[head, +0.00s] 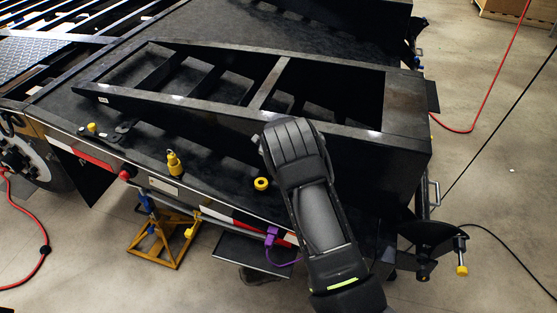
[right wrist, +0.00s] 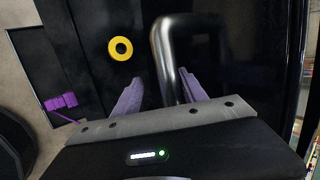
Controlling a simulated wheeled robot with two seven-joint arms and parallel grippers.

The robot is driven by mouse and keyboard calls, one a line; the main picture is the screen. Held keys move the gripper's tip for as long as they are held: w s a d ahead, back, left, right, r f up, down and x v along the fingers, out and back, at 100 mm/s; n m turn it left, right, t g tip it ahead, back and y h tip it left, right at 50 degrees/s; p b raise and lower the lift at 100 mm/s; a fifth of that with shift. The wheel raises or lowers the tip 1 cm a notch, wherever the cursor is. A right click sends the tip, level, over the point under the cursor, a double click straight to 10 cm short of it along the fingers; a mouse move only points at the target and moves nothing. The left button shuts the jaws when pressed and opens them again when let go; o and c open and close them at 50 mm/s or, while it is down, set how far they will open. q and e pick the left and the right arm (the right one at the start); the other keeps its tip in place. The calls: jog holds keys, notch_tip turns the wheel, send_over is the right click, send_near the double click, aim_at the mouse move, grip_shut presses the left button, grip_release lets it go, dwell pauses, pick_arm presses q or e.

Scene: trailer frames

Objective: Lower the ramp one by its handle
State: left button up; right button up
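The black ramp (head: 405,105), a frame with crossbars, lies folded on the trailer deck in the head view. In the right wrist view a bare metal loop handle (right wrist: 163,62) stands in front of a dark surface. My right gripper (right wrist: 160,95) is open, its two purple fingers apart on either side of the handle's left leg. A gap shows between the left finger and the bar; I cannot tell whether the right finger touches it. My left gripper is in neither view.
A yellow ring (head: 261,184) and a yellow fitting (head: 174,164) sit on the trailer edge. A purple connector (head: 271,236) hangs below. A yellow stand (head: 160,240) is under the trailer. Another metal handle (head: 435,192) shows at right. The floor at right is mostly free, with hoses.

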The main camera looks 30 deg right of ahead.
jog(key=shift+d, duration=0.15)
dwell(0.4)
jog(key=shift+r, duration=0.1)
jog(key=shift+s+r, duration=0.1)
jog(key=shift+r, duration=0.1)
jog(key=v, duration=0.7)
jog(key=shift+s+b, duration=0.2)
jog(key=shift+b, duration=0.2)
jog(key=shift+r, duration=0.1)
jog(key=s+a+p, duration=0.4)
jog(key=s+a, duration=0.5)
jog(key=a, duration=0.2)
jog(key=shift+p, duration=0.35)
